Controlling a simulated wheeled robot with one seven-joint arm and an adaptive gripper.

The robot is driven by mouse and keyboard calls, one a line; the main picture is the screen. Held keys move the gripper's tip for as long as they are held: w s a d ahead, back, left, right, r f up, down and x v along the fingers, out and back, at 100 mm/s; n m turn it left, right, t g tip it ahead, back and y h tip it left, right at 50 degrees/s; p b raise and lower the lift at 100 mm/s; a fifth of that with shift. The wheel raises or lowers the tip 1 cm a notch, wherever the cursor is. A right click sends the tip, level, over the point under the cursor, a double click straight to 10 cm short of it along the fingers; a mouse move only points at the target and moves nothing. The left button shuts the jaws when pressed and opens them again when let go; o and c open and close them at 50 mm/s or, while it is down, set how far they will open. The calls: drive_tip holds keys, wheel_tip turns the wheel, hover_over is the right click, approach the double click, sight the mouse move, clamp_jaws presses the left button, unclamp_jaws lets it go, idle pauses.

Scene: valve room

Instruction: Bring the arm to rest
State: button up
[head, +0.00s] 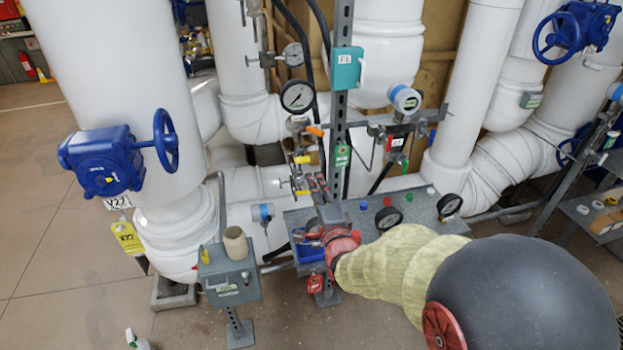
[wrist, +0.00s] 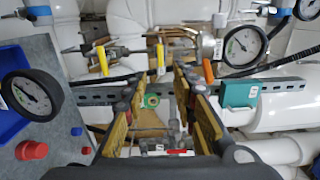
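My gripper (head: 318,187) is raised over the left part of the grey bench (head: 412,207), in front of the upright metal strut and the valves. In the wrist view its two fingers (wrist: 158,82) stand apart with a clear gap and nothing between them. My arm, in a pale yellow sleeve (head: 395,272), reaches in from the lower right of the head view. The sleeve and wrist hide part of the bench.
Yellow-handled valves (head: 302,159), a pressure gauge (head: 297,96) and a teal box (head: 346,68) are near the gripper. A blue bin (head: 310,252), loose gauges (head: 388,218) and coloured caps lie on the bench. A small grey stand (head: 232,290) is left. Floor is free at far left.

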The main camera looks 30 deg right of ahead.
drive_tip(key=shift+s+a, duration=0.1)
drive_tip(key=shift+s, duration=0.25)
idle(0.4)
drive_tip(key=s+f+n+g+y, duration=0.1)
drive_tip(key=s+f+n+g, duration=0.1)
drive_tip(key=f+n+g, duration=0.3)
drive_tip(key=s+f+n+g, duration=0.1)
drive_tip(key=s+f+n, duration=0.1)
drive_tip(key=f, duration=0.5)
drive_tip(key=s+a+f+n+g+y, duration=0.1)
drive_tip(key=s+a+n+g+y, duration=0.1)
drive_tip(key=s+a+n+g, duration=0.4)
drive_tip(key=s+a+r+n+g+y+p, duration=0.1)
drive_tip(key=s+a+r+n, duration=0.25)
drive_tip(key=s, duration=0.35)
drive_tip(key=s+a+r+n+g, duration=0.1)
drive_tip(key=s+a+r+n, duration=0.15)
drive_tip(key=s+r, duration=0.3)
drive_tip(key=s+a+r+n+t+y+p, duration=0.1)
drive_tip(key=a+r, duration=0.3)
drive_tip(key=r, duration=0.4)
drive_tip(key=shift+s+r+n+t, duration=0.25)
drive_tip(key=shift+s+n+t, duration=0.25)
drive_tip(key=shift+n+t, duration=0.15)
drive_tip(key=shift+o, duration=0.2)
